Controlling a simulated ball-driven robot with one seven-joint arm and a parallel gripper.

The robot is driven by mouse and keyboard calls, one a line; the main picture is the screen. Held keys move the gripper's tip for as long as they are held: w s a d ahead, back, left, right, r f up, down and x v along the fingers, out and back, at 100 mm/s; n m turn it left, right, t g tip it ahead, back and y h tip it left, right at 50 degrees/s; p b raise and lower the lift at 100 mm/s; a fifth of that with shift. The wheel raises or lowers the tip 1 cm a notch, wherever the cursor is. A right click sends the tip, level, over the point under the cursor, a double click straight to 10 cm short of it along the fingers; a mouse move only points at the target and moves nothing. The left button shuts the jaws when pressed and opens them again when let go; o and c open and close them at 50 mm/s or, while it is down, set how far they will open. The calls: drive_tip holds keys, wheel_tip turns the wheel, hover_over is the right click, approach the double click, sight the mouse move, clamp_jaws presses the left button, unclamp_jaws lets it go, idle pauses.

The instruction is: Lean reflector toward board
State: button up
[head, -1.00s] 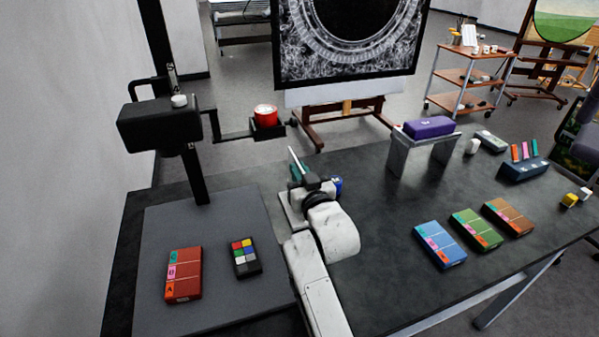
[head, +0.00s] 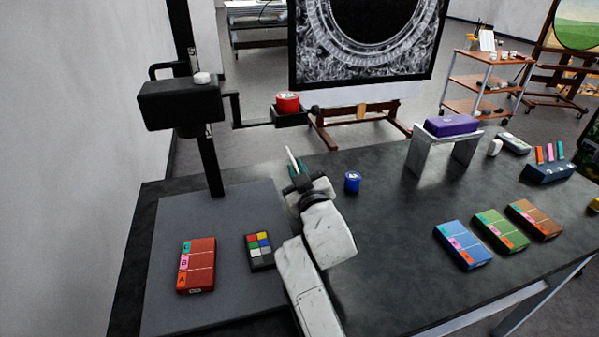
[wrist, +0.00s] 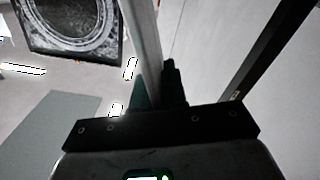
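My gripper (head: 297,178) is raised over the left half of the dark table. Its dark green fingers are closed around a thin pale panel, seemingly the reflector (head: 291,159), seen nearly edge-on. In the wrist view the panel (wrist: 147,45) runs up between the fingertips (wrist: 158,88), slightly tilted. Its lower part is hidden by my gripper and arm. A grey board (head: 215,222) lies flat on the table to the left, with a red labelled box (head: 197,265) and a colour chart (head: 260,251) on it. A black-and-white picture board (head: 365,40) stands on an easel behind.
A black post with a dark box (head: 180,104) and a side arm holding a red tin (head: 287,102) rises behind the grey board. A blue jar (head: 352,182) stands right of my gripper. A purple block (head: 452,124) sits on a metal stand. Coloured boxes (head: 463,245) lie at right.

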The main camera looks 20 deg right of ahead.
drive_tip(key=o, duration=0.3)
drive_tip(key=shift+o, duration=0.2)
drive_tip(key=s+b, duration=0.1)
drive_tip(key=s, duration=1)
drive_tip(key=shift+w, duration=0.1)
